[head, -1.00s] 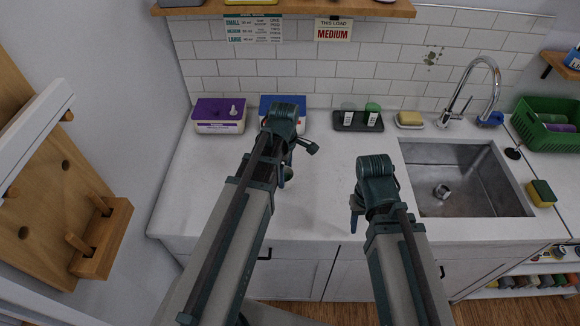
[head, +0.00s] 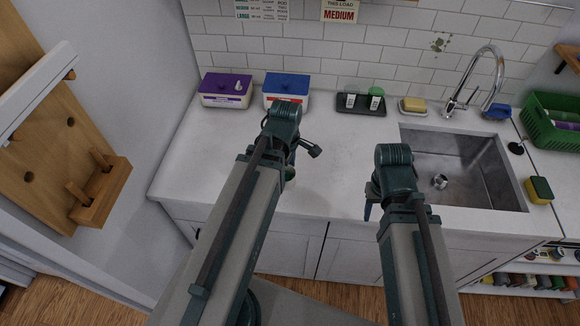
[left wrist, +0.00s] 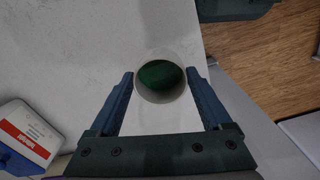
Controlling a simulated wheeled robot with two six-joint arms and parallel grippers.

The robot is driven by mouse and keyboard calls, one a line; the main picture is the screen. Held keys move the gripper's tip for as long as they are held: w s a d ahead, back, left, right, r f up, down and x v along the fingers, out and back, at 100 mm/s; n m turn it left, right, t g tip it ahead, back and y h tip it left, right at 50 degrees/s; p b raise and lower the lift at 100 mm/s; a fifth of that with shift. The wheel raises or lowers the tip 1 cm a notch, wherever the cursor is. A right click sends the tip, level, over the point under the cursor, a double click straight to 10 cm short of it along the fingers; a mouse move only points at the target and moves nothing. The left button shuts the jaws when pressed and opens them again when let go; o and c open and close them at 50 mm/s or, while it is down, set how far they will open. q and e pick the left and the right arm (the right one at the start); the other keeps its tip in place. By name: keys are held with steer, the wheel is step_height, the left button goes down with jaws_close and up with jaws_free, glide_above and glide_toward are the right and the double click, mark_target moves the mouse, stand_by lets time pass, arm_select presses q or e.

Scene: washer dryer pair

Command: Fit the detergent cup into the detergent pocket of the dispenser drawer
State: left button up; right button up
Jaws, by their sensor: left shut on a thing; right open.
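In the left wrist view a round, pale cup (left wrist: 160,101) with green inside sits between the two fingers of my left gripper (left wrist: 160,80). The gripper is shut on it and I look down into its open top. In the head view my left gripper (head: 289,162) is over the front part of the white counter; the cup is mostly hidden beneath it. My right gripper (head: 369,204) is open and empty by the counter's front edge, left of the sink. The dispenser drawer and its detergent pocket are not in view.
A purple-lidded box (head: 226,92) and a blue-lidded box (head: 285,90) stand at the back of the counter (head: 215,150). A dark tray (head: 361,104) with two green-topped items is beside them. The sink (head: 460,180) is at right, a wooden wall rack (head: 75,135) at left.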

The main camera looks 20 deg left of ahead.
arm_select(q)
steer(key=shift+s+d, duration=0.3)
steer(key=shift+s, duration=0.2)
arm_select(e)
steer(key=shift+d, duration=0.4)
arm_select(q)
steer(key=shift+f+b, duration=0.85)
steer(key=shift+f, duration=0.05)
steer(key=shift+r, duration=0.1)
arm_select(e)
steer(key=shift+f, duration=0.75)
